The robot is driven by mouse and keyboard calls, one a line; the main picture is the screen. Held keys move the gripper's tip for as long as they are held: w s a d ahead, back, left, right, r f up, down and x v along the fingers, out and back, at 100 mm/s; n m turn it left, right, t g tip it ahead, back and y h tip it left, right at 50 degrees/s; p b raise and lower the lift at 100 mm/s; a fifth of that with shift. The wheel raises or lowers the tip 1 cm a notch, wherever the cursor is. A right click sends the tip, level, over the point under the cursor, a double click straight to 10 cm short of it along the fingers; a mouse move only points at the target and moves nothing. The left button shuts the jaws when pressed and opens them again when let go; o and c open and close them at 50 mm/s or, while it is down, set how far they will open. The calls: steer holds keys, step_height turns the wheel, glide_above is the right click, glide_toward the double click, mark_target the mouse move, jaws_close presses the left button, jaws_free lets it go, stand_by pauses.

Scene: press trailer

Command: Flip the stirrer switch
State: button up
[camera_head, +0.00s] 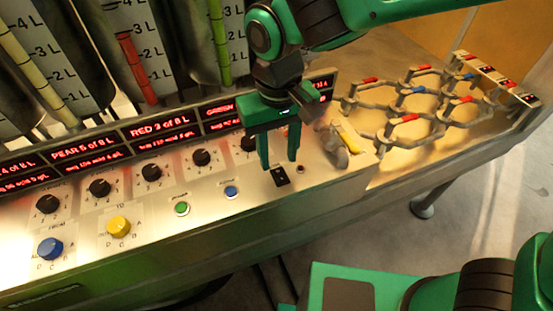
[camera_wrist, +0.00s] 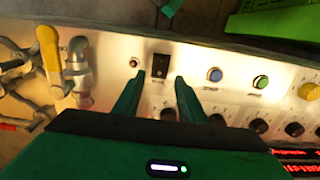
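A small black rocker switch (camera_head: 280,176) sits on the sloping metal panel, near the panel's right end. I take it to be the stirrer switch; its label is too small to read. The switch also shows in the wrist view (camera_wrist: 160,65), ahead of my fingertips. My gripper (camera_head: 278,165) points down at the panel just by the switch. In the wrist view my gripper's two fingers (camera_wrist: 159,80) are apart, one to each side of the line to the switch, with nothing between them. I cannot tell whether a fingertip touches the panel.
A small red lamp (camera_head: 300,169) is right of the switch. Beyond it stands a tap with a yellow handle (camera_head: 348,136). Blue (camera_head: 231,192) and green (camera_head: 182,209) buttons lie to the left. Black knobs (camera_head: 201,157) and lit red displays (camera_head: 160,130) line the panel behind.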

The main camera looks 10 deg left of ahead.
mark_target(278, 172)
steer(key=shift+f, duration=1.75)
jaws_close()
steer(key=shift+s+d+r+t+y, duration=0.1)
steer(key=shift+s+d+t+y, duration=0.1)
steer(key=shift+t+y, duration=0.35)
steer(key=shift+s+d+t+y, duration=0.1)
steer(key=shift+s+t+y, duration=0.15)
steer(key=shift+t, duration=0.5)
steer(key=shift+a, duration=0.1)
jaws_free()
steer(key=shift+w, duration=0.1)
